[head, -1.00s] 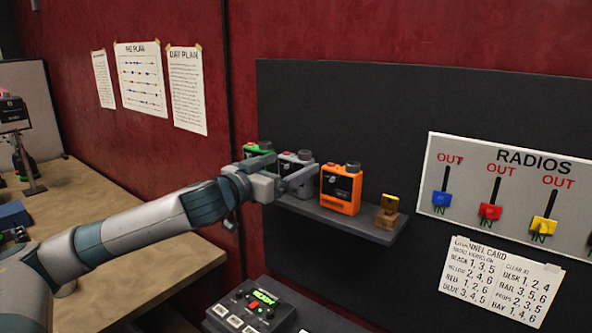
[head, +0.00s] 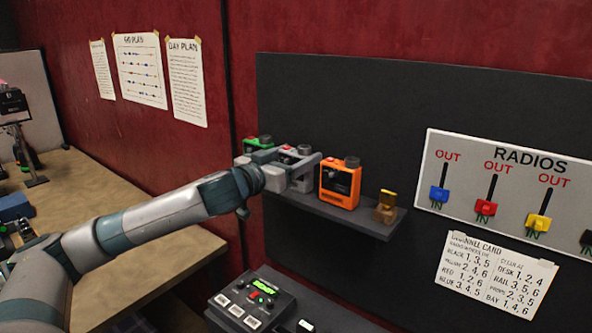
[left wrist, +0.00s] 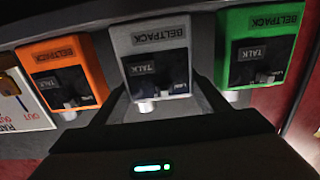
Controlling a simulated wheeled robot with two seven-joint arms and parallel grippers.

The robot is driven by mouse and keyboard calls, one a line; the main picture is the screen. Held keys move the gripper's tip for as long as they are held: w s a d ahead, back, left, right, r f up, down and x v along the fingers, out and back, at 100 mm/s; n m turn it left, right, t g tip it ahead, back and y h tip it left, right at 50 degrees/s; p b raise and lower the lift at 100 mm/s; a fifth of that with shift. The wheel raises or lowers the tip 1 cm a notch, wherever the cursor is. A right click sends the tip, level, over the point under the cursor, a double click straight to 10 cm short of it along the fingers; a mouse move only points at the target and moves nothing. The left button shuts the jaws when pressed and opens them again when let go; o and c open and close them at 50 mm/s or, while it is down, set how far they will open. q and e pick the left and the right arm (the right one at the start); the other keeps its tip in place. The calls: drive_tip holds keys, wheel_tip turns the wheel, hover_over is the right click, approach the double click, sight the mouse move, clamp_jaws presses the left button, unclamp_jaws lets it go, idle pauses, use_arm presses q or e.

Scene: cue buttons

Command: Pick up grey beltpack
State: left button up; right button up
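The grey beltpack (head: 291,152) stands on a dark wall shelf (head: 350,222), between a green beltpack (head: 258,142) and an orange beltpack (head: 339,184). In the head view my left gripper hides most of its front. My left gripper (head: 296,158) is open, with one finger on each side of the grey beltpack. In the left wrist view the grey beltpack (left wrist: 152,50) is centred between the dark fingers, its label and talk panel in view. I cannot tell whether the fingers touch it. My right gripper is not in view.
The orange beltpack (left wrist: 66,75) and green beltpack (left wrist: 257,48) sit close beside the fingers. A small wooden block with a yellow top (head: 386,208) is at the shelf's right end. A button console (head: 252,300) stands below. A radios board (head: 510,190) hangs at right.

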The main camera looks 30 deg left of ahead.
use_arm(q)
drive_tip(key=c, duration=0.4)
drive_tip(key=shift+o, duration=0.2)
drive_tip(key=shift+r, duration=0.2)
drive_tip(key=shift+r+b, duration=1.05)
drive_tip(key=shift+r, duration=3.85)
drive_tip(key=shift+f, duration=0.1)
